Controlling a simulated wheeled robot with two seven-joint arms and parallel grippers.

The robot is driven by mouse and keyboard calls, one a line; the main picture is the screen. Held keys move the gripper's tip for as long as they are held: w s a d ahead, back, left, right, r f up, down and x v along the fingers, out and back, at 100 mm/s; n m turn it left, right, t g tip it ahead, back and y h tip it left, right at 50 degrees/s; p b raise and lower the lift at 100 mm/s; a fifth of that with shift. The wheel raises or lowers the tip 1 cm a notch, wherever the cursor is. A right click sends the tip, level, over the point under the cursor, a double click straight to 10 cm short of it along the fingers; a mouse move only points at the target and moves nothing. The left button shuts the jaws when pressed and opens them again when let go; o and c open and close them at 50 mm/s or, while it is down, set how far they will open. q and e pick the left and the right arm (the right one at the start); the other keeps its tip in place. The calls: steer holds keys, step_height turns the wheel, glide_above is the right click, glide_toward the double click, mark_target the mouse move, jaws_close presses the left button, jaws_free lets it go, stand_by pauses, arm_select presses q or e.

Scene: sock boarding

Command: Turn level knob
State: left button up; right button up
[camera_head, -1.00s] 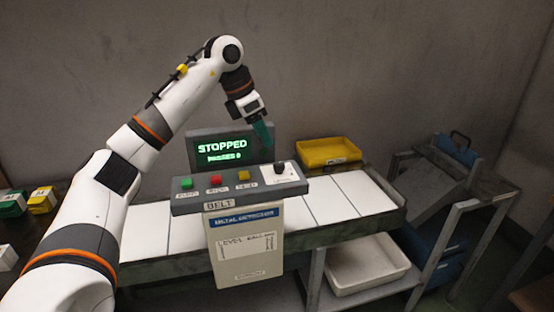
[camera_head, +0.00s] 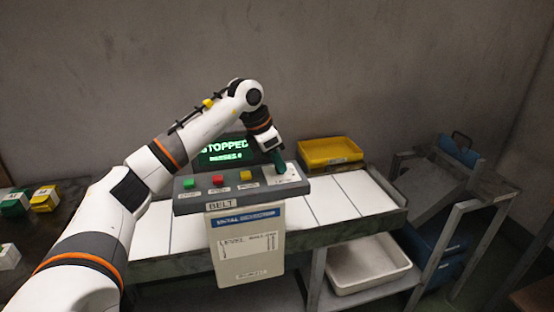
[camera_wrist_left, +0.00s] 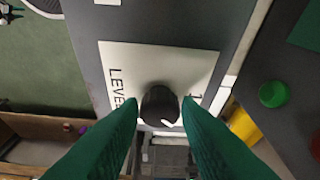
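The level knob (camera_wrist_left: 160,104) is a dark round knob with a white mark, on a white plate labelled LEVEL (camera_wrist_left: 120,62). In the head view the plate (camera_head: 292,180) is at the right end of the belt control panel (camera_head: 232,202), and my gripper hides the knob. My left gripper (camera_head: 281,171) reaches down over the plate. In the left wrist view its green fingers (camera_wrist_left: 160,110) stand either side of the knob, with narrow gaps showing; I see no firm grip. My right gripper is out of view.
Green (camera_head: 188,184), red (camera_head: 218,181) and yellow (camera_head: 246,175) buttons line the panel. A screen (camera_head: 224,150) behind reads STOPPED, partly hidden by my arm. A yellow tray (camera_head: 330,152) is at the back right. White belt sections (camera_head: 365,193) to the right are clear.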

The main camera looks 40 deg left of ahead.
arm_select(q)
steer(key=c, duration=0.5)
steer(key=n+y, duration=0.1)
steer(key=n, duration=0.2)
steer(key=shift+d+r+t+p, duration=0.1)
steer(key=shift+d+t+p, duration=0.05)
steer(key=shift+t+p, duration=0.15)
steer(key=shift+d+n+y, duration=0.15)
steer(key=shift+n+y, duration=0.85)
steer(key=shift+n, duration=1.4)
steer(key=o, duration=1)
steer(key=shift+c, duration=0.2)
